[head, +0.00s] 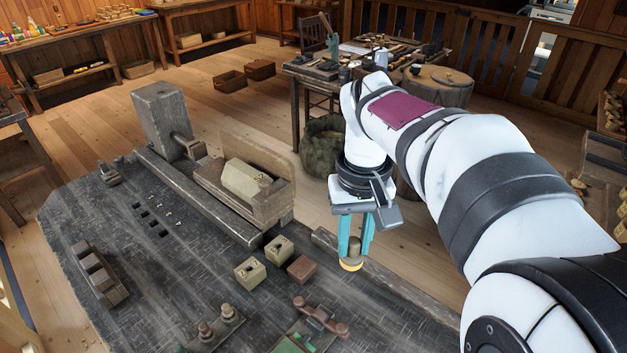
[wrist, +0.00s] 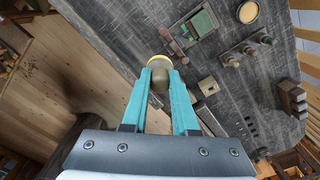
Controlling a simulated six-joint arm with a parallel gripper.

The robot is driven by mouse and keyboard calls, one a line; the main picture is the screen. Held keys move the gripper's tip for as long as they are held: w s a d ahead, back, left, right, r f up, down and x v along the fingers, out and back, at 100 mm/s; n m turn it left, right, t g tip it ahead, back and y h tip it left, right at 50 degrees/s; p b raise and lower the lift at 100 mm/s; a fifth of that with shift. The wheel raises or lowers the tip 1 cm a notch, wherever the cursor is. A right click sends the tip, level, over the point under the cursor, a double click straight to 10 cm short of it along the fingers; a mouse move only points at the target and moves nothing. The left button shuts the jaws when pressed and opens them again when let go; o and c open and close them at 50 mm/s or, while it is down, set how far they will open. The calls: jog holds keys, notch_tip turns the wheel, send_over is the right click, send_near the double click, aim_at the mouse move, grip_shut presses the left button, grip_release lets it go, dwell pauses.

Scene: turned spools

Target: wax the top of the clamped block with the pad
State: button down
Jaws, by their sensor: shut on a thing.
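My gripper (head: 354,243) has teal fingers and is shut on the pad (head: 351,264), a brown wooden knob with a yellow underside. The pad hangs upright off the bench's right edge in the head view. In the wrist view the pad (wrist: 158,62) shows between the fingertips. A pale block (head: 244,180), apparently the clamped one, sits in a wooden holder (head: 262,212) on the bench's far side. It is left of and farther off than my gripper, with its top bare. A round tin with a yellow face (wrist: 247,12) lies on the bench in the wrist view.
Two pale small blocks (head: 250,272) and a reddish block (head: 301,269) stand on the dark bench (head: 180,285) near the pad. A tall wooden post (head: 160,120) rises behind. Planes and knobbed tools (head: 320,316) lie at the front. A tool table (head: 345,68) stands farther back.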

jog(key=shift+s+a+f+n, duration=1.35)
jog(key=shift+a+f+n, duration=0.15)
jog(key=shift+f, duration=2.05)
jog(key=shift+s+a+f+n, duration=1.35)
jog(key=shift+a+f, duration=0.25)
jog(key=shift+f, duration=2)
jog(key=shift+s+a+f+n, duration=1.35)
jog(key=shift+a+f+n, duration=0.15)
jog(key=shift+f, duration=2.05)
jog(key=shift+w+a, duration=0.25)
jog(key=shift+w+a+r, duration=0.25)
jog(key=shift+r, duration=0.1)
jog(key=shift+w+a, duration=1.85)
jog(key=shift+a, duration=0.05)
jog(key=shift+s+d, duration=2.25)
jog(key=shift+w+a, duration=2.25)
jog(key=s+d, duration=0.4)
jog(key=shift+s+d+r, duration=0.15)
jog(key=shift+s+d, duration=0.2)
notch_tip(320, 180, up, 6)
jog(key=shift+r, duration=0.15)
